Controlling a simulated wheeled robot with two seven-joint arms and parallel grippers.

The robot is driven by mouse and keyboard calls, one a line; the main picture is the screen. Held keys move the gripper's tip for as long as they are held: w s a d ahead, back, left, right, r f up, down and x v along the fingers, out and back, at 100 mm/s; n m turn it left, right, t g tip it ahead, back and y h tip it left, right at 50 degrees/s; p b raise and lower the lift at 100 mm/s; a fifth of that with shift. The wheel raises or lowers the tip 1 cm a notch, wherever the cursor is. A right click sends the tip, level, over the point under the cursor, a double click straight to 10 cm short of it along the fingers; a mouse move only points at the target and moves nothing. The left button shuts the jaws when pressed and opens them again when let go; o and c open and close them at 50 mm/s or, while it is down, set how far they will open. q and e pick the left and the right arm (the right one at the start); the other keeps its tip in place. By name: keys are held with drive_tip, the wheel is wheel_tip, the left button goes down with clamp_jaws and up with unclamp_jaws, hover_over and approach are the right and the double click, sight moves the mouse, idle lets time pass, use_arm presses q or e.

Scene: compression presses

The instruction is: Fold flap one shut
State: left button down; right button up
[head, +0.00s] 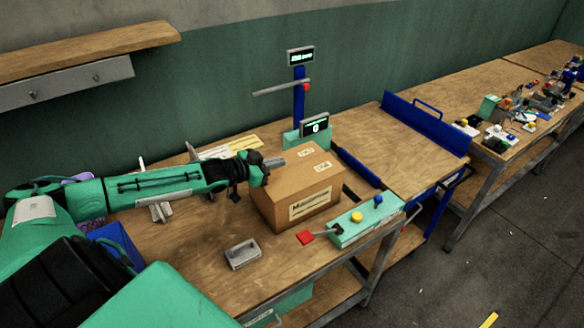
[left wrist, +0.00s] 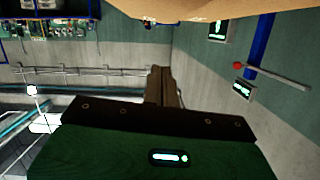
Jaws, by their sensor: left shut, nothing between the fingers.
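A brown cardboard box (head: 300,196) with a printed label on its front stands on the wooden workbench. Its top (head: 305,168) looks mostly flat and carries small labels. I cannot tell which flap is flap one. My left gripper (head: 274,162) is shut and empty, at the upper left edge of the box top; I cannot tell whether it touches the cardboard. In the left wrist view its closed fingers (left wrist: 162,86) point ahead, with a tan surface (left wrist: 215,8), probably the box, along the top edge. My right gripper is not in view.
A green control box (head: 366,222) with yellow and blue buttons and a red-ended lever stands right of the carton. A grey metal block (head: 242,253) lies in front. A blue post (head: 299,98) with displays rises behind. Bare bench lies left of the grey block.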

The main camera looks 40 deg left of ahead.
sight(292, 173)
use_arm(q)
drive_tip(key=shift+p+x, duration=0.3)
drive_tip(key=shift+x, duration=0.8)
drive_tip(key=shift+w+d, duration=0.2)
drive_tip(key=shift+w, duration=0.5)
drive_tip(key=shift+p+x, duration=0.6)
drive_tip(key=shift+x, duration=0.65)
wheel_tip(292, 173, down, 2)
drive_tip(key=shift+f+p, duration=0.25)
drive_tip(key=shift+p, duration=0.3)
drive_tip(key=shift+a+f, duration=0.15)
drive_tip(key=shift+f, duration=0.75)
drive_tip(key=shift+w, duration=0.1)
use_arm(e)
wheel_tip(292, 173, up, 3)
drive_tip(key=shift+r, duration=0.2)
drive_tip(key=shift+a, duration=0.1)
